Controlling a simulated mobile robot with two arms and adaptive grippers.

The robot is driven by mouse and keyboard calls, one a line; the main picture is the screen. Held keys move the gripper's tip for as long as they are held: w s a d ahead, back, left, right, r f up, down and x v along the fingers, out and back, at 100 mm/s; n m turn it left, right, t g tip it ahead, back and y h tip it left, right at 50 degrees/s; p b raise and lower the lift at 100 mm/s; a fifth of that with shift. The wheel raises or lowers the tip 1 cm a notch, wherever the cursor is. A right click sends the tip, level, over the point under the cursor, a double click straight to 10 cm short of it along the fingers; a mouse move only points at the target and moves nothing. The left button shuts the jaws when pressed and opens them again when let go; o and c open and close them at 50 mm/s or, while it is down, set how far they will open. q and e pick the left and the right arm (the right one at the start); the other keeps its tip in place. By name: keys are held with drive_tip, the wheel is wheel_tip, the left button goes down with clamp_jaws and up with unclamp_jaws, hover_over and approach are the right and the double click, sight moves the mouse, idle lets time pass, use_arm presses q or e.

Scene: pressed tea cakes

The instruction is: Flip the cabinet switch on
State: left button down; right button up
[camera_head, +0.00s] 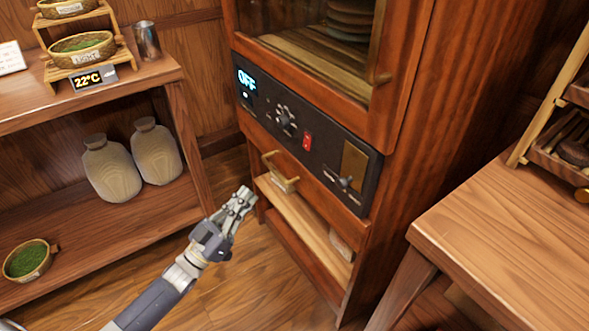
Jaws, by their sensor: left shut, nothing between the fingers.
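The wooden cabinet (400,110) stands in the middle, with a black control panel (325,160) below its glass door. A small display (246,80) on the panel reads OFF. A red switch (307,140) sits near the panel's middle, between a round knob (285,119) and a lever (344,183) by a brass plate. I cannot tell the switch's tilt. My left gripper (245,197) is shut and empty, in front of the cabinet. In the picture it is below and left of the switch, apart from it. My right gripper is not in view.
A shelf table (150,85) at left holds baskets of green tea, a metal cup (147,40) and a 22°C display (88,78). Two jars (112,168) stand on its lower shelf. A wooden table (510,230) with a rack is at right. Floor is clear before the cabinet.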

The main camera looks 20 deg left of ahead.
use_arm(q)
drive_tip(key=shift+s+d+r+m+g+h+b, duration=0.2)
drive_tip(key=shift+r+m+h+b, duration=0.35)
drive_tip(key=shift+h, duration=0.4)
drive_tip(key=shift+s+d+r+m+g+h+b, duration=0.15)
drive_tip(key=shift+s+d+r+m+h+b, duration=0.25)
drive_tip(key=shift+r+h, duration=0.45)
drive_tip(key=shift+s+d+r+m+g+h+b, duration=0.15)
drive_tip(key=shift+r+m+h+b, duration=0.25)
drive_tip(key=shift+r+m+h, duration=0.45)
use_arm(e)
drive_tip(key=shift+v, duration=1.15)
use_arm(q)
drive_tip(key=shift+w+d+f, duration=0.1)
drive_tip(key=shift+f, duration=0.15)
approach(307, 136)
wheel_tip(307, 136, up, 3)
drive_tip(key=shift+w+d+f+b, duration=0.2)
drive_tip(key=shift+w+d+b, duration=0.25)
drive_tip(key=shift+w+d, duration=0.85)
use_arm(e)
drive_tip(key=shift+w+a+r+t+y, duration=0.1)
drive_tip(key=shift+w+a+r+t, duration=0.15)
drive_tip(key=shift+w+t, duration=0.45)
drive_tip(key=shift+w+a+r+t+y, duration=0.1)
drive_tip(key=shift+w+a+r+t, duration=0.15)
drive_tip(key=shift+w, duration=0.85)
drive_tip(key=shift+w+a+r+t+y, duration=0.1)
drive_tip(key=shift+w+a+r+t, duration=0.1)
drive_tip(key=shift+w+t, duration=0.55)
